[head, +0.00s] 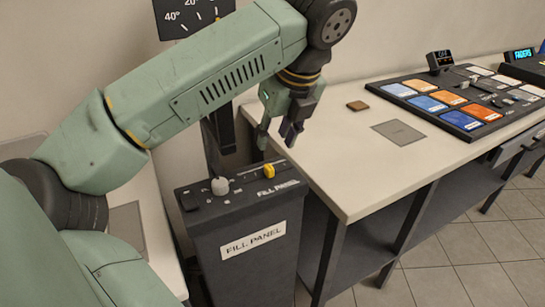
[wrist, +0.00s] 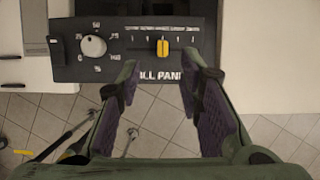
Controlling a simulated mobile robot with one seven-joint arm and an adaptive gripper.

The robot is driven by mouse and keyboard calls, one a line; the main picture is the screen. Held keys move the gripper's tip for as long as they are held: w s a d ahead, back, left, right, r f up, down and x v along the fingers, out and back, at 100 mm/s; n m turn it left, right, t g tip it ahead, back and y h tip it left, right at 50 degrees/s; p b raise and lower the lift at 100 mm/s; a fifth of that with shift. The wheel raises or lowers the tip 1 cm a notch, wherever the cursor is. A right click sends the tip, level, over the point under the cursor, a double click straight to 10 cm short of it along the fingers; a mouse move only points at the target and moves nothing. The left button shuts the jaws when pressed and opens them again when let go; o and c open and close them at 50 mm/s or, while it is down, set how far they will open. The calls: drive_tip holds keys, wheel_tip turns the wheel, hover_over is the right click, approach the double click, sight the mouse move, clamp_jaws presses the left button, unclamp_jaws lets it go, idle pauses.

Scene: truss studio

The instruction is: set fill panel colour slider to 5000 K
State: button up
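The fill panel (head: 237,240) is a dark pedestal box with a control face on top. Its colour slider has a yellow cap (head: 269,171) in a slot to the right of a pale round knob. In the wrist view the yellow cap (wrist: 163,47) sits near the middle of the slot, among several tick marks; the tick labels are too small to read. My gripper (head: 277,140) is above the slider, apart from it. In the wrist view my gripper (wrist: 160,75) is open and empty, its fingertips below the cap in the picture and to either side of it.
The round knob (wrist: 94,46) with a numbered dial is left of the slider. A pale worktop (head: 350,165) to the right holds a brown block (head: 357,105), a grey mat (head: 398,132) and a console (head: 458,103) with coloured tiles. Tiled floor lies below.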

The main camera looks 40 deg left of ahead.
sight(268, 165)
drive_tip(key=p+x, duration=0.1)
drive_tip(key=x, duration=0.3)
drive_tip(key=p+x, duration=0.1)
drive_tip(key=x, duration=0.4)
drive_tip(key=shift+w+d+f, duration=0.1)
drive_tip(key=shift+w+f, duration=0.1)
drive_tip(key=shift+f, duration=0.15)
clamp_jaws()
idle(0.4)
